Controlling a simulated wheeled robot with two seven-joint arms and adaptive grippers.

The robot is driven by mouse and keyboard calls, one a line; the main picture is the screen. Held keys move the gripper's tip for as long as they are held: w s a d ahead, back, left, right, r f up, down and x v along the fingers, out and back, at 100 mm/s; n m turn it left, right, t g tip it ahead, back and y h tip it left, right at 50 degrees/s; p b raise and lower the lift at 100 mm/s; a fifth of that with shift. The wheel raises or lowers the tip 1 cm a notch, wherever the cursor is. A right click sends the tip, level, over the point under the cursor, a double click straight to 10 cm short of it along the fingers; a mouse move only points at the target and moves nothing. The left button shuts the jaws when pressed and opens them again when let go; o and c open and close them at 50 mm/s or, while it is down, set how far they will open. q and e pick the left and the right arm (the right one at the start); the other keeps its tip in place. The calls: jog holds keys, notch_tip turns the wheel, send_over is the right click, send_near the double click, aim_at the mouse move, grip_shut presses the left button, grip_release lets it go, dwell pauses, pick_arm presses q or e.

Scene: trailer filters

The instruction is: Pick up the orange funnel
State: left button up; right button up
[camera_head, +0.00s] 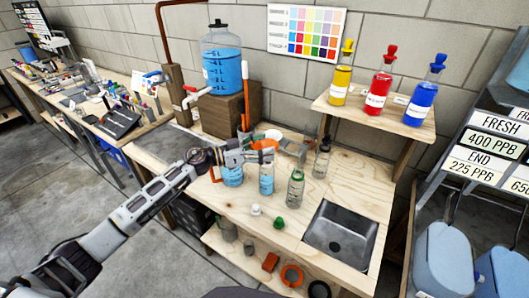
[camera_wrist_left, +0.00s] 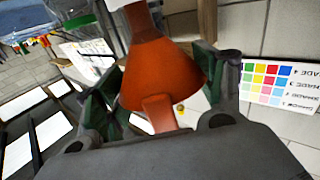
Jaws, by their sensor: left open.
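The orange funnel (camera_wrist_left: 160,75) fills the middle of the left wrist view, between the two fingers of my left gripper (camera_wrist_left: 165,80). The fingers are spread, one on each side of it; I cannot tell whether either touches it. In the head view an orange part of the funnel (camera_head: 265,144) shows just behind my left gripper (camera_head: 283,154), which is over the wooden bench (camera_head: 335,192) and hides the rest. My right gripper is not in view.
Blue-liquid bottles (camera_head: 266,180) stand close below the gripper, and clear bottles (camera_head: 296,187) stand to its right. A large blue jug (camera_head: 222,62) is behind. A sink (camera_head: 341,230) is at the bench's right front. White and green caps (camera_head: 279,222) lie near the front edge.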

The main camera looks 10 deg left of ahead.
pick_arm(q)
jog(key=c, duration=0.5)
jog(key=shift+r, duration=0.1)
